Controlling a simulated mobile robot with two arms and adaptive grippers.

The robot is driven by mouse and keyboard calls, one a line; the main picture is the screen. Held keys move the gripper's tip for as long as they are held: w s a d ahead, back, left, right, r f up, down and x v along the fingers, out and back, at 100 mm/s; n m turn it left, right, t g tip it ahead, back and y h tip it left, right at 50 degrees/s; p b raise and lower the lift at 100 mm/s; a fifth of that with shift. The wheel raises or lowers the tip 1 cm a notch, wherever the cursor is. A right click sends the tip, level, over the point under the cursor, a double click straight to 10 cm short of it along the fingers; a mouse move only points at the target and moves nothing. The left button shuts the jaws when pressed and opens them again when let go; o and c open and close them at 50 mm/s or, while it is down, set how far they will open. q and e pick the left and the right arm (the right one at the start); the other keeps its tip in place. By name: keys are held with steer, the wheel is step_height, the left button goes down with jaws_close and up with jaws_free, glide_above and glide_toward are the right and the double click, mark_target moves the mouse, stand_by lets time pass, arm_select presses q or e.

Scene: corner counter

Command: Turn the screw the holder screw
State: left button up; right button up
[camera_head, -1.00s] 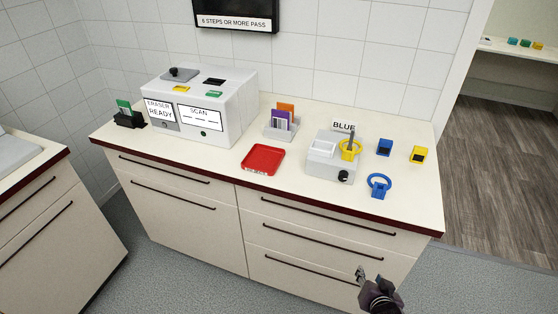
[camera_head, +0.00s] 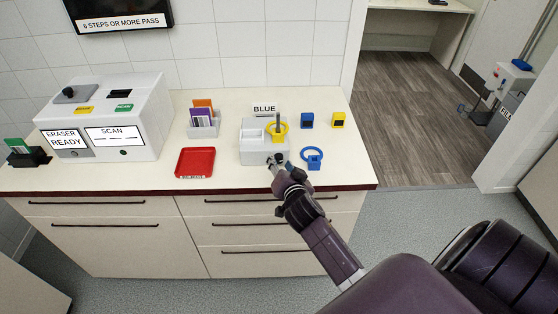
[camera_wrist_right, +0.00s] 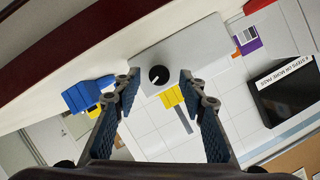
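The holder is a pale grey block (camera_head: 252,152) on the counter, with a "BLUE" sign behind it. A yellow ring (camera_head: 281,138) sits around its upright post (camera_head: 278,120). Its screw, a black round knob, is on the front face. In the right wrist view the screw (camera_wrist_right: 159,76) lies between and beyond my fingertips, with a white mark on it. My right gripper (camera_head: 275,166) is at the holder's front by the screw; in the wrist view (camera_wrist_right: 158,82) its fingers are spread, with gaps to the knob on both sides. My left gripper is not in view.
A blue ring piece (camera_head: 312,158) lies right of the holder. Blue (camera_head: 307,121) and yellow (camera_head: 338,119) blocks stand behind it. A red tray (camera_head: 181,163), a card rack (camera_head: 203,130) and the white eraser machine (camera_head: 140,125) are to the left.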

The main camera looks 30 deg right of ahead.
steer(key=shift+w+d+f, duration=0.2)
steer(key=shift+w+d, duration=0.05)
steer(key=shift+w, duration=0.25)
steer(key=shift+c, duration=0.5)
jaws_close()
